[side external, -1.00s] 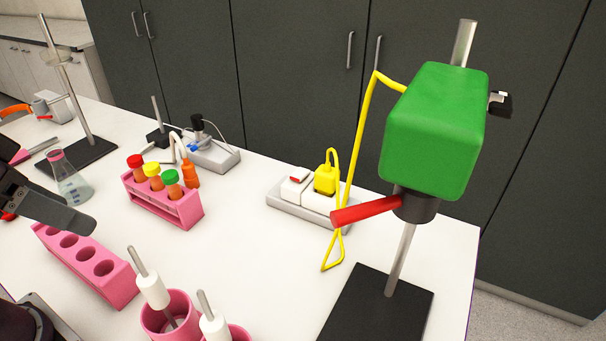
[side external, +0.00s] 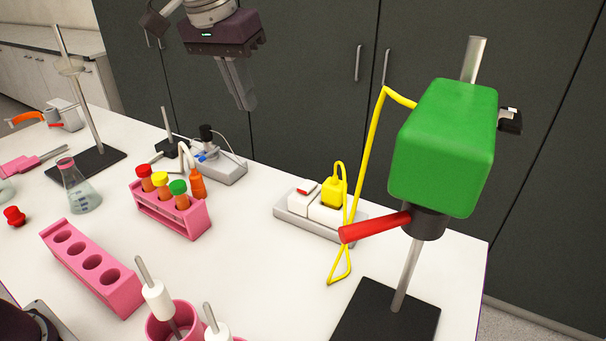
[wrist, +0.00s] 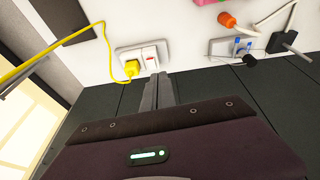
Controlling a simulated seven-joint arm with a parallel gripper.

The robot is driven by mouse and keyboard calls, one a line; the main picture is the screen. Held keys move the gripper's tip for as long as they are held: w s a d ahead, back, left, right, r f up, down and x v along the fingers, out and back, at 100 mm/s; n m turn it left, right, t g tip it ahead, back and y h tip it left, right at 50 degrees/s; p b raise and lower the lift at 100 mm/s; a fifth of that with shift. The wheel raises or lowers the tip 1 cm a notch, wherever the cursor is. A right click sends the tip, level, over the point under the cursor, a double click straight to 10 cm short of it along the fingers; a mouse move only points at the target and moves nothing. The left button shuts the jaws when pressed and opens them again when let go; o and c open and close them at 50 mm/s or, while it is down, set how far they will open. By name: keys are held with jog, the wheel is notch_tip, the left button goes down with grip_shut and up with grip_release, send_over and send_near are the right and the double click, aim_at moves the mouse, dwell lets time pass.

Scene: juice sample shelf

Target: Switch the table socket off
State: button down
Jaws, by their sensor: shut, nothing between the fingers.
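The table socket (side external: 285,214) is a grey-white block at the back right of the table, with a yellow plug (side external: 334,190) in its right part. A white switch with a red mark (side external: 304,190) sits on its left part. In the wrist view the socket (wrist: 123,50) lies just beyond my fingertips, with the switch (wrist: 150,56) right of the yellow plug (wrist: 131,68). My gripper (side external: 247,106) is shut and empty, pointing down above the back of the table. It is left of the socket and higher, apart from it. In the wrist view my fingers (wrist: 157,78) point toward the switch.
The yellow cable (side external: 365,142) runs up to a green stirrer head (side external: 443,148) on a stand, with a red handle (side external: 375,227). A second grey device (side external: 222,169) with cables stands left of the socket. A pink rack (side external: 184,220) holds capped tubes. Dark cabinets stand behind.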

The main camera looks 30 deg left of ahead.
send_over(304, 186)
jog(key=s, duration=0.3)
notch_tip(304, 186, down, 6)
jog(key=shift+w+f+g+y, duration=0.2)
jog(key=shift+f+g+y, duration=0.1)
jog(key=shift+g, duration=0.1)
jog(key=shift+d, duration=0.1)
jog(key=x, duration=0.8)
jog(key=s+x, duration=0.1)
jog(key=x, duration=0.3)
jog(key=shift+f, duration=0.95)
